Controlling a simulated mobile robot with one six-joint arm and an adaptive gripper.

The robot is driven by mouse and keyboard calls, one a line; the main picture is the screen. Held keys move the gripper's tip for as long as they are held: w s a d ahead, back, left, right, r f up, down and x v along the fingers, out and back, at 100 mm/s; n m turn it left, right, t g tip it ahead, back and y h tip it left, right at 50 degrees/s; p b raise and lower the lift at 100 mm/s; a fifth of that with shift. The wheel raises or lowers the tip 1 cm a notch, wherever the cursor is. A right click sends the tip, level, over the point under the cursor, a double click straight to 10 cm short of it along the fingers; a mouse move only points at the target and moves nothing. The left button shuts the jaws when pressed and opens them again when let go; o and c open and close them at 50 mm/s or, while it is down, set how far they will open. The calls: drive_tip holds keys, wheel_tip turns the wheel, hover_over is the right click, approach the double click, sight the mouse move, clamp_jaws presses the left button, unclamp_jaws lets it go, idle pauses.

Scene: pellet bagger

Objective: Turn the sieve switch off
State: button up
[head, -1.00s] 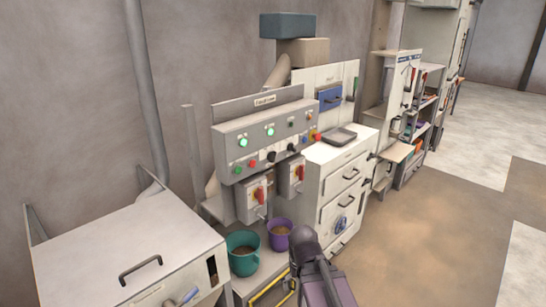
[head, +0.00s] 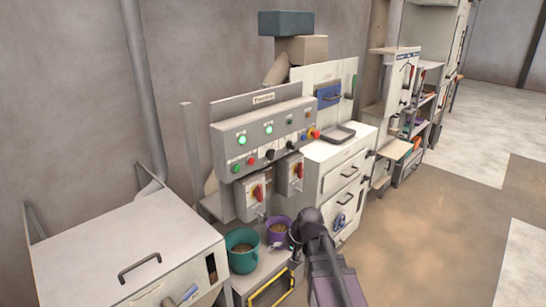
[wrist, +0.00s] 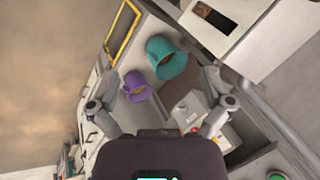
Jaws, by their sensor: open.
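A grey control panel (head: 262,136) on the wall side carries lit green lamps, coloured buttons and dark knobs. Below it hang two switch boxes with red handles, a left one (head: 251,198) and a right one (head: 290,176). The labels are too small to read, so I cannot tell which is the sieve switch. My gripper (wrist: 160,85) is open and empty in the wrist view, its fingers spread wide. One switch box (wrist: 190,112) shows near the right finger there, partly hidden. In the head view my arm reaches in front of the shelf, and the fingers are not clear.
A teal bucket (head: 242,252) and a purple bucket (head: 278,229), both with pellets, stand below the switch boxes, close to my arm. A yellow-framed front (head: 270,288) lies below them. A white cabinet (head: 340,180) stands to the right. The floor at right is clear.

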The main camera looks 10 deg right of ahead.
drive_tip(key=w+r+m+t+y, duration=0.3)
drive_tip(key=w+r, duration=0.1)
drive_tip(key=w, duration=0.4)
drive_tip(key=m+t+y, duration=0.3)
drive_tip(key=m+t, duration=0.6)
drive_tip(key=m, duration=0.2)
approach(273, 155)
drive_tip(key=v, duration=0.3)
drive_tip(key=shift+d+f, duration=0.3)
drive_tip(key=shift+w+a, duration=0.1)
drive_tip(key=x, duration=1.3)
drive_tip(key=shift+w+a, duration=0.15)
drive_tip(key=shift+w, duration=0.1)
drive_tip(key=c, duration=1.1)
